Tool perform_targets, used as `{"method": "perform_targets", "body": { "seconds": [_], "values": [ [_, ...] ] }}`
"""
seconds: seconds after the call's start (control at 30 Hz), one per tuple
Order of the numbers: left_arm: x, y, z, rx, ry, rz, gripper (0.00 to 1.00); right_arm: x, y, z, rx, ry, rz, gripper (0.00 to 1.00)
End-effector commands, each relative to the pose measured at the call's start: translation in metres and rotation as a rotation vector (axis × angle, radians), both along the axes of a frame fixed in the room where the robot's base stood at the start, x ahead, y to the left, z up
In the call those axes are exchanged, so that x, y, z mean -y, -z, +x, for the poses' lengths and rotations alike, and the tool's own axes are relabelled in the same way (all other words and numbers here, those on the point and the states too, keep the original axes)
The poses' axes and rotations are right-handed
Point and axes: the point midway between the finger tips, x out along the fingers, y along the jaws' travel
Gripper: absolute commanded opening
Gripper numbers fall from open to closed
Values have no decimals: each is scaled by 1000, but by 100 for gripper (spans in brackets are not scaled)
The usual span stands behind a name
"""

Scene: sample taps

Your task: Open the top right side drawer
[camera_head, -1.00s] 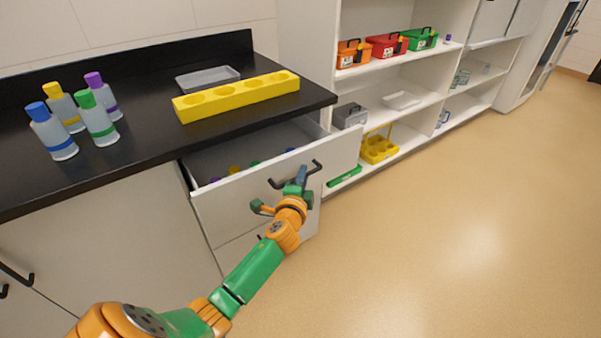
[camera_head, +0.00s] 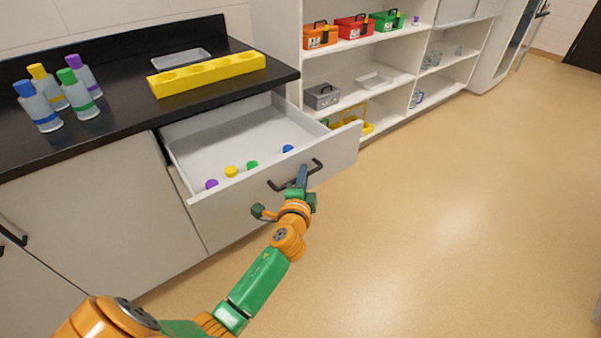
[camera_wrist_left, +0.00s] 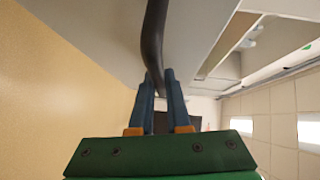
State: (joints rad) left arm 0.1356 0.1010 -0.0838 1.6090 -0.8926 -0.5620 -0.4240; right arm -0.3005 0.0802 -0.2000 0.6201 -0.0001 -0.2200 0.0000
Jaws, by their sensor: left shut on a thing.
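The top right drawer (camera_head: 240,205) stands well out from the cabinet under the black counter. Its inside shows, with several small coloured caps near the front panel. The drawer's dark bar handle (camera_head: 278,186) is on the front panel. My left gripper (camera_head: 302,176) is shut on this handle. In the left wrist view the blue fingers (camera_wrist_left: 160,98) close around the dark handle (camera_wrist_left: 153,45). My right gripper is not in view.
Several bottles (camera_head: 44,112) stand on the counter left, with a yellow rack (camera_head: 208,75) and a grey tray (camera_head: 181,58). White shelves (camera_head: 375,65) with toolboxes stand right of the drawer. The floor (camera_head: 440,220) at right is clear.

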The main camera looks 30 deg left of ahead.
Motion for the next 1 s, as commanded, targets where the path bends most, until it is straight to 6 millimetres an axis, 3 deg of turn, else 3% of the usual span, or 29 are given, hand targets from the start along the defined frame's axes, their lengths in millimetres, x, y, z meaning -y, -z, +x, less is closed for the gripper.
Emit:
{"method": "perform_targets", "body": {
  "seconds": [0.4, 0.43, 0.53, 0.83, 1.0],
  "values": [
    [2, 0, 0, 1, 2, 0, 0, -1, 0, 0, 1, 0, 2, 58],
    [2, 0, 0, 1, 2, 0, 20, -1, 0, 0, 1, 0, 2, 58],
    [2, 0, 0, 1, 2, 0, 45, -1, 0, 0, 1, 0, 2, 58],
    [3, 0, -3, 0, 2, 0, 45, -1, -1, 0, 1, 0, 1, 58],
    [15, -4, -33, -1, 2, -2, 45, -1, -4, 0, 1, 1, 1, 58]
  ]
}}
